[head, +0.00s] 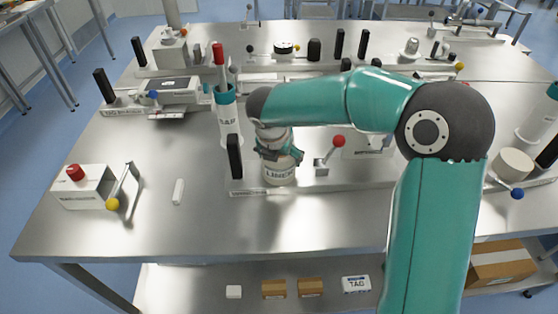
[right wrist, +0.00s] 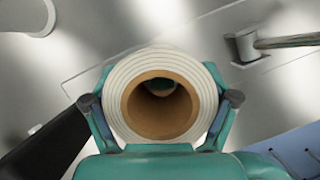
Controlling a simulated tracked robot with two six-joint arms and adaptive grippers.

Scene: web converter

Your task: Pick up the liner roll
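The liner roll (head: 280,174), a pale roll lettered "LINER", stands upright on the low plate of a station in the middle of the table. In the right wrist view the roll (right wrist: 160,98) shows end-on, with white rings around a brown core and something teal deep inside. My right gripper (head: 279,153) is over the roll from above. In the right wrist view its fingers (right wrist: 161,100) are open on either side of the roll, with thin gaps at the tips. My left gripper is not in view.
A black post (head: 234,156) stands close left of the roll, and a red-knobbed lever (head: 338,141) close right. A white and teal cylinder (head: 228,118) with a red top stands behind left. A red-button box (head: 83,186) is at the left. The front table edge is clear.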

